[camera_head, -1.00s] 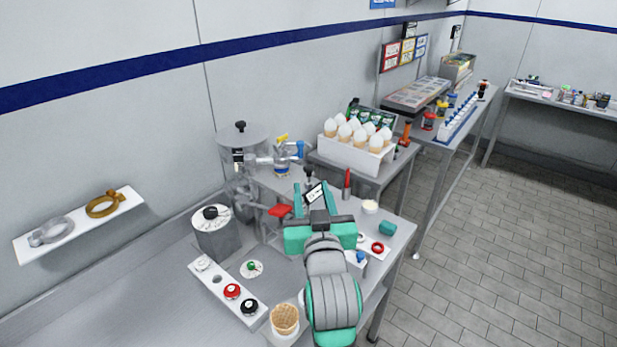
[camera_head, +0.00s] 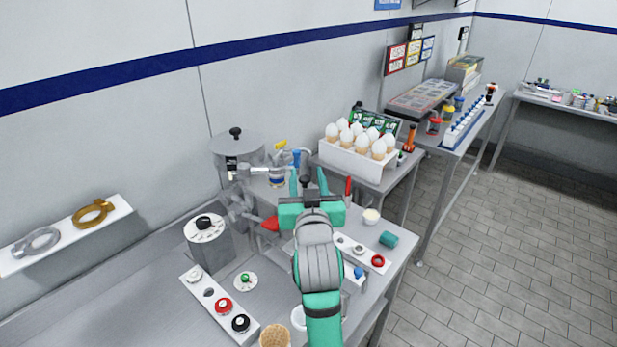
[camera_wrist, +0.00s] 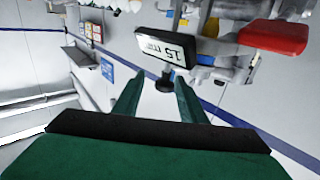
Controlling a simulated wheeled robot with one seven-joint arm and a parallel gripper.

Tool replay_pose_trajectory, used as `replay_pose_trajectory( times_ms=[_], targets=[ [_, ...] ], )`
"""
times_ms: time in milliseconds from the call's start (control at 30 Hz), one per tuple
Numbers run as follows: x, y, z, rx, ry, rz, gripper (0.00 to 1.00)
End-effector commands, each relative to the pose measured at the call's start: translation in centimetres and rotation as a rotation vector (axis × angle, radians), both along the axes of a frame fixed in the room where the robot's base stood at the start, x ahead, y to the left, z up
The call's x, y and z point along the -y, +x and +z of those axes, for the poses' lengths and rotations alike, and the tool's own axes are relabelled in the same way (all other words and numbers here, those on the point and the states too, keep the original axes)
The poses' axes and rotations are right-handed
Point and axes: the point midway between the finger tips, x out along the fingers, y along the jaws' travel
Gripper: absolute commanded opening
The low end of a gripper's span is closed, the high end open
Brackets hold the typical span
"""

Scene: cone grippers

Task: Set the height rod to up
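In the wrist view a dark plate (camera_wrist: 165,47) marked 15 mm is in front of my gripper, with a short rod ending in a round black knob (camera_wrist: 165,84) beside it. I take this for the height rod. My gripper (camera_wrist: 158,85) is open, its two green fingers apart with the knob seen between their tips; I cannot tell whether they touch it. In the head view my gripper (camera_head: 308,178) points at the machine, a dark knob (camera_head: 305,183) showing between the fingers. My gripper hides the 15 mm plate there.
A red paddle (camera_wrist: 272,38) is close to the plate; it also shows in the head view (camera_head: 270,224). A metal tank (camera_head: 238,150) stands behind left. A white egg-cone box (camera_head: 357,160) is behind right. A teal cylinder (camera_head: 388,240) and small cup (camera_head: 371,216) lie right.

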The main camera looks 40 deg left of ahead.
Motion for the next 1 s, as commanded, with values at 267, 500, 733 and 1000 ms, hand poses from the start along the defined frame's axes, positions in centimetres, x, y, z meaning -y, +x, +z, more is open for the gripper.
replay_pose_trajectory(
  times_ms=[267, 500, 733, 1000],
  targets=[
    [-1.0, -0.6, 0.0, 0.000, 0.000, 0.016, 0.09],
    [-0.8, -0.5, 0.3, 0.002, 0.001, 0.015, 0.00],
    [-0.5, -0.3, 3.6, 0.005, 0.002, 0.011, 0.00],
    [-0.4, -0.3, 5.8, 0.003, 0.000, 0.009, 0.00]
  ],
)
